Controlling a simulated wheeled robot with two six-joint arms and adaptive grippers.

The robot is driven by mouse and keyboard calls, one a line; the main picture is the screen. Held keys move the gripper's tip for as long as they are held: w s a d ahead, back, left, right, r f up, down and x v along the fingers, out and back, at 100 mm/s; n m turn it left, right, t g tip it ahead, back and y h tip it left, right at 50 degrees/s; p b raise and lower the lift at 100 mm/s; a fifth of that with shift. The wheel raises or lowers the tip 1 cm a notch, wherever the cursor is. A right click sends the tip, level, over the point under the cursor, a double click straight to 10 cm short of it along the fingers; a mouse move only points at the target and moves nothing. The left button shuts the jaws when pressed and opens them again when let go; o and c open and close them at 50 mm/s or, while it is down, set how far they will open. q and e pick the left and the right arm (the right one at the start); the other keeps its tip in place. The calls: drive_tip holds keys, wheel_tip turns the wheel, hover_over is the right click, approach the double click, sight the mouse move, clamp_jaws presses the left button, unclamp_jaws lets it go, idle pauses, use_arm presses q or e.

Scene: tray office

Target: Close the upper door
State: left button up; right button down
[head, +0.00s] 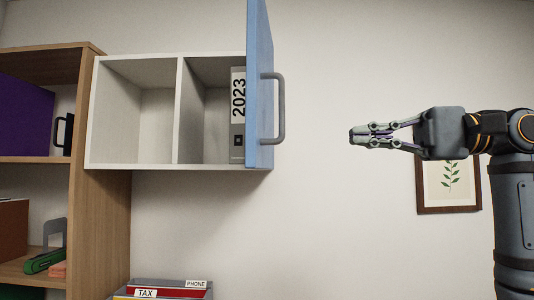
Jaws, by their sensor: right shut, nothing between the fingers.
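The upper door (260,95) is a blue panel on the white wall cabinet (180,166). It stands open at the cabinet's right side, sticking out toward me and seen nearly edge-on. Its grey bar handle (280,108) is on the panel's right-facing side. My right gripper (354,136) is shut and empty, pointing left, to the right of the handle with a clear gap in the picture. My left gripper does not show.
Inside the cabinet a binder marked 2023 (238,112) stands in the right compartment; the left compartment looks empty. A wooden shelf (100,200) stands at left. Stacked trays or folders (165,290) lie below. A framed plant picture (449,186) hangs behind my right arm.

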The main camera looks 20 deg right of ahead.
sight(258, 139)
drive_tip(key=p+x, duration=0.5)
drive_tip(key=x, duration=0.8)
drive_tip(key=shift+w+d+r, duration=0.1)
drive_tip(key=shift+w, duration=0.1)
drive_tip(key=shift+w+a+p, duration=0.2)
drive_tip(key=shift+a+p, duration=0.2)
drive_tip(key=shift+a, duration=0.25)
